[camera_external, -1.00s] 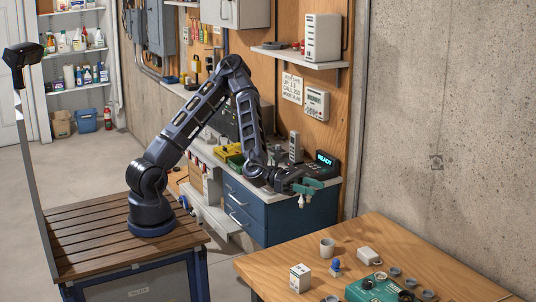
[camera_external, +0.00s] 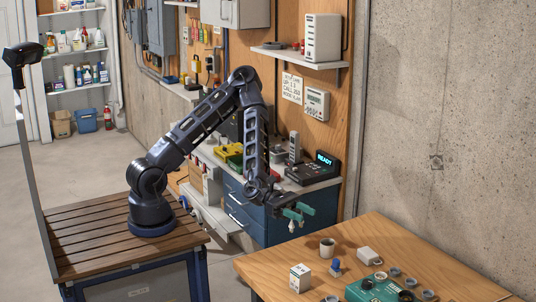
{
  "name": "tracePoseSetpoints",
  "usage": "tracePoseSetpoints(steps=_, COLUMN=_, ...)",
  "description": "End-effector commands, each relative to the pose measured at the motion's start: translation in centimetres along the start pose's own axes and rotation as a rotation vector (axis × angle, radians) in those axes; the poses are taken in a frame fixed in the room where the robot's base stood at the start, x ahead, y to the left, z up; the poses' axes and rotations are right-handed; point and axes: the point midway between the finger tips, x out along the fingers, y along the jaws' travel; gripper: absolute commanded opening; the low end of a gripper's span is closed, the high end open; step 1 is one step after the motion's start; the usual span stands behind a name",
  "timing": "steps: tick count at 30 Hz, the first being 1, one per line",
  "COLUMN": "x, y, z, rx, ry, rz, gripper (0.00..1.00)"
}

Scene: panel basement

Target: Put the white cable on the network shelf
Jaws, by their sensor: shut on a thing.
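My gripper (camera_external: 294,213) hangs in front of the blue drawer cabinet, above and behind the wooden table's back left edge. Its teal fingers are shut on a small white piece (camera_external: 291,225) that shows just below them. The piece is too small to tell clearly whether it is the white cable, and the fingers hide part of it. The wall shelf (camera_external: 272,51) at the upper right, apparently the network shelf, carries a tall white router-like box (camera_external: 322,38) and small dark and reddish items at its left. My gripper is well below this shelf and apart from it.
The wooden table (camera_external: 270,262) in front holds a mug (camera_external: 327,248), a small white box (camera_external: 300,278), a white block (camera_external: 368,255) and a green device (camera_external: 376,290). A dark device reading READY (camera_external: 314,172) stands on the blue cabinet (camera_external: 275,222). Air before the shelf is clear.

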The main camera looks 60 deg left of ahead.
Motion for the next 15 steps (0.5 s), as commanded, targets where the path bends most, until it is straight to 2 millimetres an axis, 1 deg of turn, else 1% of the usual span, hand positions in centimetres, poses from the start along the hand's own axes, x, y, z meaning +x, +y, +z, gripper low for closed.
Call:
tracePoseSetpoints(steps=1, x=0.0, y=-0.1, z=-1.2, rx=-0.002, ry=0.003, rz=-0.002, gripper=0.16)
tracePoseSetpoints(steps=3, x=0.0, y=-0.1, z=-2.8, rx=-0.001, ry=0.003, rz=-0.002, gripper=0.16)
tracePoseSetpoints(steps=9, x=0.0, y=-0.1, z=-6.8, rx=-0.001, ry=0.002, rz=-0.001, gripper=0.16)
tracePoseSetpoints(steps=12, x=0.0, y=-0.1, z=-8.1, rx=-0.001, ry=0.001, rz=0.0, gripper=0.16)
tracePoseSetpoints(steps=15, x=0.0, y=0.0, z=-8.8, rx=0.0, ry=0.001, rz=0.0, gripper=0.16)
